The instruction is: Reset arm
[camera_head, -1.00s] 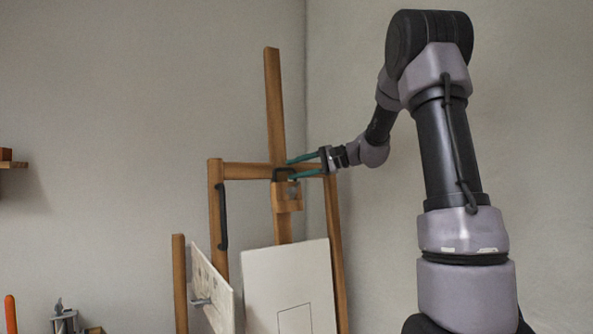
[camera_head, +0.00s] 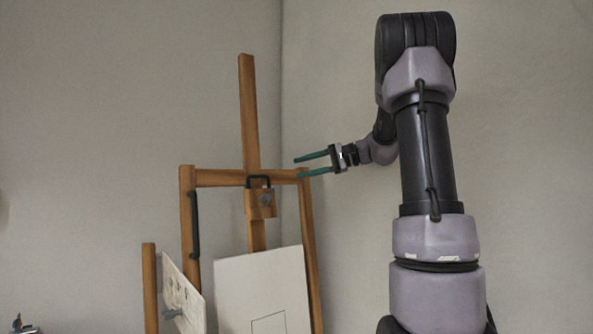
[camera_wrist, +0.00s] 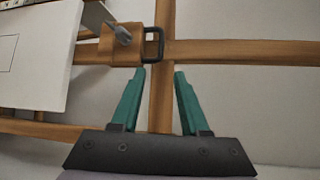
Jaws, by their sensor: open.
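My gripper (camera_head: 314,165) is open and empty, with its two green fingers apart. In the head view it points left, in front of the wall and by the upper right corner of a wooden easel (camera_head: 249,110). In the wrist view my gripper (camera_wrist: 159,72) shows its fingers spread, with the easel's wooden bars (camera_wrist: 240,52) beyond them. Nothing is between the fingers. The easel's wooden block (camera_head: 260,204) with a dark handle (camera_head: 259,180) is left of the fingers, apart from them in the head view.
A white board (camera_head: 262,285) leans on the easel below. A second panel (camera_head: 180,295) stands at its left, beside a wooden post (camera_head: 150,285). A black handle (camera_head: 195,225) is on the easel's left upright. The wall area above my gripper is clear.

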